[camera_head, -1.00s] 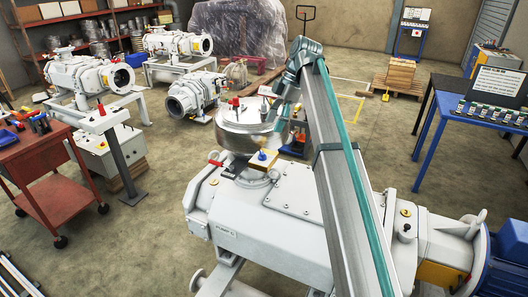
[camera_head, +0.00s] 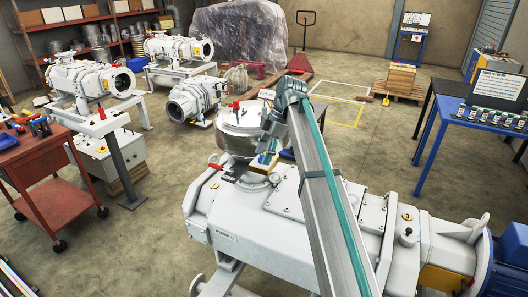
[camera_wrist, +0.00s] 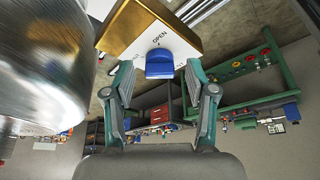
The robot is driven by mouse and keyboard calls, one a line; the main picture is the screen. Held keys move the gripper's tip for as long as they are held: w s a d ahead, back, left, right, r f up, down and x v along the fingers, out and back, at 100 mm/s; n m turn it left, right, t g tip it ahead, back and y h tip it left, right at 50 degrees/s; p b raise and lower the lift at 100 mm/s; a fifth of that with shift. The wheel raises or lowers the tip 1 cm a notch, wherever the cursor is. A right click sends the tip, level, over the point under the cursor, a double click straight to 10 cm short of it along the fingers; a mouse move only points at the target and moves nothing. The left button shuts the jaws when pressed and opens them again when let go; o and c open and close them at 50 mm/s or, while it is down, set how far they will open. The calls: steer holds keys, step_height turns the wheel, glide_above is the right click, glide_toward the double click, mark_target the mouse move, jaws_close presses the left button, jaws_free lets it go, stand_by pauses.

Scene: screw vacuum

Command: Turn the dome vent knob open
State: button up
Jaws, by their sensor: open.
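The silver metal dome (camera_head: 238,135) sits on the white pump and fills the left of the wrist view (camera_wrist: 40,70). The blue vent knob (camera_wrist: 160,63) stands on a white plate (camera_wrist: 128,28) fixed to a brass-coloured block (camera_wrist: 182,22). The word OPEN shows above the knob; other lettering beside it is partly hidden. My gripper (camera_wrist: 160,70) is open, one finger on each side of the knob in the picture, with visible gaps. How far its fingertips reach along the knob cannot be told. In the head view my wrist partly hides the knob and block.
The white pump body (camera_head: 270,225) lies below my arm. A red lever (camera_head: 214,167) is left of the dome's base. A red tool cart (camera_head: 45,178) stands at the left and a blue-legged table (camera_head: 440,115) at the right. Open floor lies behind the pump.

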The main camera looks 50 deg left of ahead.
jaws_close()
stand_by(0.3)
steer(key=shift+m, duration=0.3)
steer(key=m, duration=0.1)
steer(key=m+y+b, duration=0.1)
steer(key=m, duration=0.1)
steer(key=shift+s+d+f+t+b, duration=0.1)
steer(key=shift+d+f+t+b, duration=0.05)
steer(key=shift+t+b, duration=0.15)
steer(key=m+y, duration=0.1)
steer(key=m, duration=0.2)
steer(key=m+t+b, duration=0.1)
steer(key=m, duration=0.1)
steer(key=shift+s+m+t+y, duration=0.1)
steer(key=shift+m+t+y, duration=0.2)
steer(key=shift+m+y, duration=0.1)
steer(key=m+t, duration=0.1)
steer(key=m, duration=0.3)
steer(key=shift+s+m+t, duration=0.1)
steer(key=shift+m+t, duration=0.2)
steer(key=shift+t, duration=0.1)
steer(key=shift+m+t, duration=0.8)
steer(key=shift+m, duration=1.2)
